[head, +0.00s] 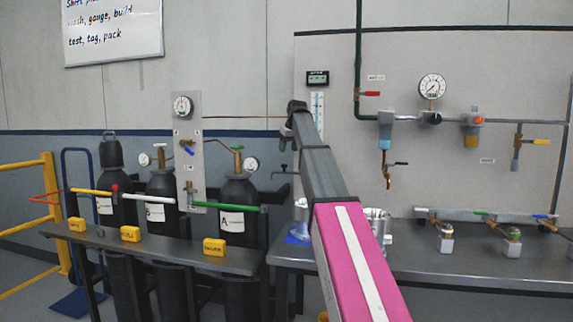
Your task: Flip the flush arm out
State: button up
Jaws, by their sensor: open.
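In the head view several coloured lever arms show, and I cannot read which one is the flush arm. A green arm (235,208) sticks out sideways at the foot of a grey panel (188,150), in front of bottle A (239,187). A blue lever (187,148) sits higher on the panel. My pink and grey arm reaches up the middle of the view. I cannot make out my gripper's jaws there.
Yellow boxes (214,247) stand along the left bench edge (160,251). The right bench (470,264) carries silver parts (378,222) and a valve manifold (490,215). A pipe panel with a gauge (432,87) stands behind. A yellow rail (28,200) bounds the far left.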

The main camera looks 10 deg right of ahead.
aim_at(285, 165)
jog(key=x, duration=0.8)
jog(key=shift+f, duration=0.15)
jog(key=shift+c, duration=0.4)
grip_shut()
